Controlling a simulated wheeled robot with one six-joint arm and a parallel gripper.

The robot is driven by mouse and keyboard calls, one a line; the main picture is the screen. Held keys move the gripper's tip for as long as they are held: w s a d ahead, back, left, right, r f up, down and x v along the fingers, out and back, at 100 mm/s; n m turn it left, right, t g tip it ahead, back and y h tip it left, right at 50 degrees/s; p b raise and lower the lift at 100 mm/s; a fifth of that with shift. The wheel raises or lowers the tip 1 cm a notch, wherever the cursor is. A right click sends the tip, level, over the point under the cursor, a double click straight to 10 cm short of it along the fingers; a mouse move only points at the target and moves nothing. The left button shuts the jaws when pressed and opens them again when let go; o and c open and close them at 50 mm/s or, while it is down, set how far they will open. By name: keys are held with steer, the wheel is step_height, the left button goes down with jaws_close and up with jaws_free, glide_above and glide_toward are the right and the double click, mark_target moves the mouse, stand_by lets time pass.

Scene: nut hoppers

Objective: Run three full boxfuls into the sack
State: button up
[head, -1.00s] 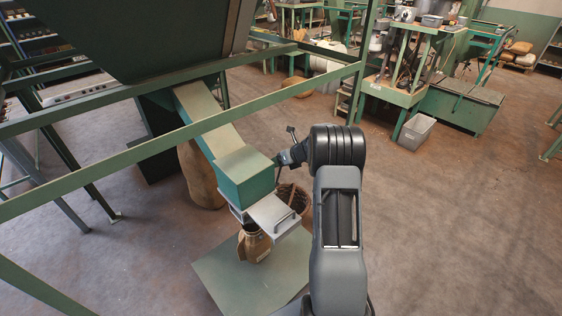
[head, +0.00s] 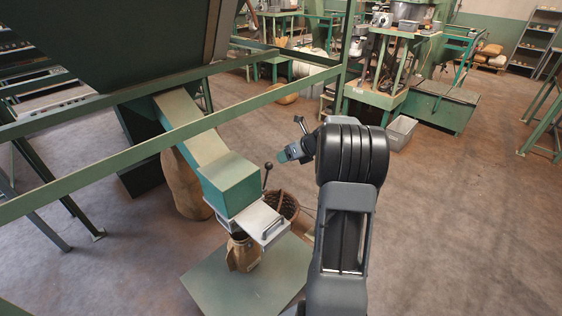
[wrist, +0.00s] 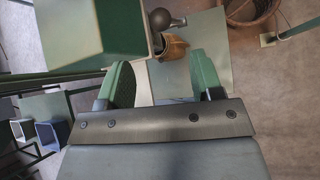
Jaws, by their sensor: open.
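The green metal box (head: 230,184) sits at the lower end of the sloping chute (head: 190,128). It also shows in the wrist view (wrist: 118,28). A pale slide plate (head: 259,219) with a handle sticks out below it. A lever with a dark ball knob (head: 268,166) stands beside the box; the knob also shows in the wrist view (wrist: 160,19). The brown sack (head: 243,252) stands upright under the box, its mouth partly hidden by the plate. My gripper (head: 283,156) is open and empty, apart from the knob; its green fingers show in the wrist view (wrist: 162,78).
A green platform (head: 225,285) lies under the sack. A wicker basket (head: 285,205) stands behind the plate. A green frame rail (head: 150,148) crosses in front of the chute. A large hopper (head: 110,40) hangs above.

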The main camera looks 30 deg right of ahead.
steer(key=shift+s+d+r, duration=0.25)
steer(key=shift+s+r, duration=0.25)
stand_by(0.9)
steer(key=s+a+f+n+g, duration=0.2)
steer(key=s+f+n, duration=0.25)
steer(key=n, duration=0.45)
steer(key=s+a+r+n+h, duration=0.1)
steer(key=s+a+r+n, duration=0.2)
steer(key=s+a+n, duration=0.3)
steer(key=s+a+r+n+g+h, duration=0.1)
steer(key=s+a+r+n+h, duration=0.1)
steer(key=s+a+n, duration=0.4)
steer(key=s+a+r+n+h, duration=0.1)
steer(key=s+a+r+n, duration=0.4)
steer(key=a+n, duration=0.4)
steer(key=s+n, duration=0.1)
steer(key=n, duration=0.3)
steer(key=shift+s+a+n, duration=0.2)
steer(key=shift+a+n, duration=0.2)
steer(key=shift+c, duration=0.3)
